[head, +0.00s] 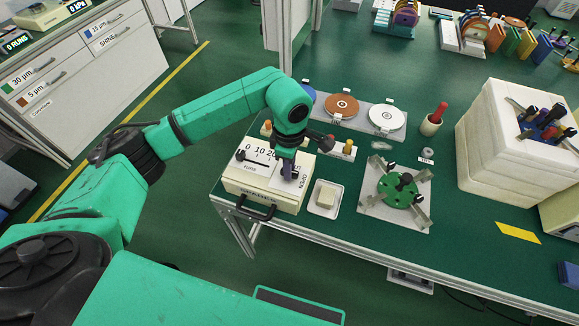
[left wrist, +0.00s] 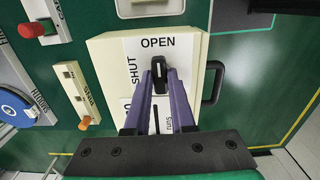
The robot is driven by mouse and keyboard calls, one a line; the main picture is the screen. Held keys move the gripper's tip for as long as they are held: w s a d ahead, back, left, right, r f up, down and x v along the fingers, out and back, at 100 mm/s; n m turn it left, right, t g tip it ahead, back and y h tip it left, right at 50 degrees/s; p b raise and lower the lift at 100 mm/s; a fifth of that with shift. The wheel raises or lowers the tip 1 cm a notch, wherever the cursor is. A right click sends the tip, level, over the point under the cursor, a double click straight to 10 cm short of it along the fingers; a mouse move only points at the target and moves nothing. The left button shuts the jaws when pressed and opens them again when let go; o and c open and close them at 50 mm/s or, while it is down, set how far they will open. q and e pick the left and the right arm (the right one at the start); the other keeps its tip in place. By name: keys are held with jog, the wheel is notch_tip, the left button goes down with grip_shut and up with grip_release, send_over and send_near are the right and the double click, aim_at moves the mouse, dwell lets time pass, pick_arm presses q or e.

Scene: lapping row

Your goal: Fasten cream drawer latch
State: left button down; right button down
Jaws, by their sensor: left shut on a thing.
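The cream drawer unit (head: 236,183) stands at the table's front left corner, with a black drawer handle (head: 256,208) on its front. The handle also shows in the left wrist view (left wrist: 215,83). On top is a white plate (left wrist: 187,45) marked OPEN and SHUT. The black latch knob (left wrist: 159,66) stands on this plate, its white line pointing towards OPEN. My left gripper (left wrist: 159,80), with purple fingers, is shut on the knob from above. In the head view the left gripper (head: 287,168) hides the knob. My right gripper is in neither view.
A small white tray (head: 316,209) with a cream block stands right of the unit. Farther right are a plate with a green disc (head: 398,188) and a white foam block (head: 487,150) holding tools.

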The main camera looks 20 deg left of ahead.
pick_arm(q)
jog(key=n+b, duration=0.2)
jog(key=n, duration=0.2)
jog(key=shift+w+b, duration=0.1)
jog(key=shift+b, duration=0.2)
jog(key=n+b, duration=0.2)
jog(key=n, duration=0.2)
jog(key=n+b, duration=0.2)
jog(key=n, duration=0.3)
jog(key=shift+r, duration=0.1)
jog(key=n+b, duration=0.1)
jog(key=n, duration=0.3)
jog(key=shift+r+n, duration=0.1)
jog(key=shift+n, duration=0.2)
jog(key=c, duration=0.9)
grip_release()
jog(key=shift+o, duration=0.7)
